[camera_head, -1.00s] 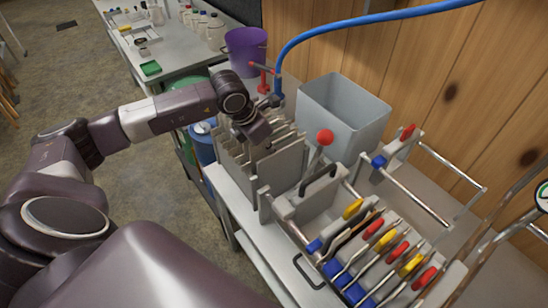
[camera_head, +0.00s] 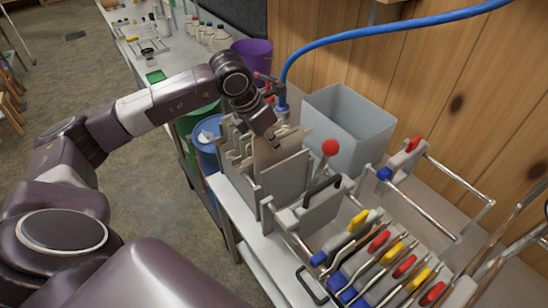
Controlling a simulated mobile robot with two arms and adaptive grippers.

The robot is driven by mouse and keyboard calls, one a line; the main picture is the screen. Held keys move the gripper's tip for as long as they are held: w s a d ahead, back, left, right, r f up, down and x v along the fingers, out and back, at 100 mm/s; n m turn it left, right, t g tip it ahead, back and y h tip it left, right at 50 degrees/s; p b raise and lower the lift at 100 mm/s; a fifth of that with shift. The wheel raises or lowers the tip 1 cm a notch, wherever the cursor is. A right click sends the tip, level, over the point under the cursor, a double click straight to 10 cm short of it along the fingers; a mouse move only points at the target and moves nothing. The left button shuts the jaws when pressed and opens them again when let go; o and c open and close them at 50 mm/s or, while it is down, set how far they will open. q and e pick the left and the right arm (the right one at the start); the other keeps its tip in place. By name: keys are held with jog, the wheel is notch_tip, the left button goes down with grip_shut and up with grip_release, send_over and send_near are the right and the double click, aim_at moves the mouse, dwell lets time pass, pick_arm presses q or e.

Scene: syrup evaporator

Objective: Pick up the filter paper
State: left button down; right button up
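A tan, flat sheet that looks like the filter paper (camera_head: 268,158) stands upright among the pale plates of the rack (camera_head: 284,180) in the middle of the view. Its lower part is hidden behind the front plate. My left gripper (camera_head: 274,137) is at the sheet's top edge, pointing down, with a fingertip overlapping the sheet's face. The gap between its fingers is hidden, so I cannot tell whether it grips the sheet. My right gripper is not in view.
A grey open bin (camera_head: 345,130) stands behind the rack. Handled plates (camera_head: 375,260) fill the front right. A blue hose (camera_head: 390,32) arches above. A blue drum (camera_head: 207,140) stands at left.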

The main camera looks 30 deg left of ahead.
pick_arm(q)
notch_tip(320, 180, up, 14)
jog(key=b, duration=0.1)
jog(key=shift+b, duration=0.3)
dwell(1.2)
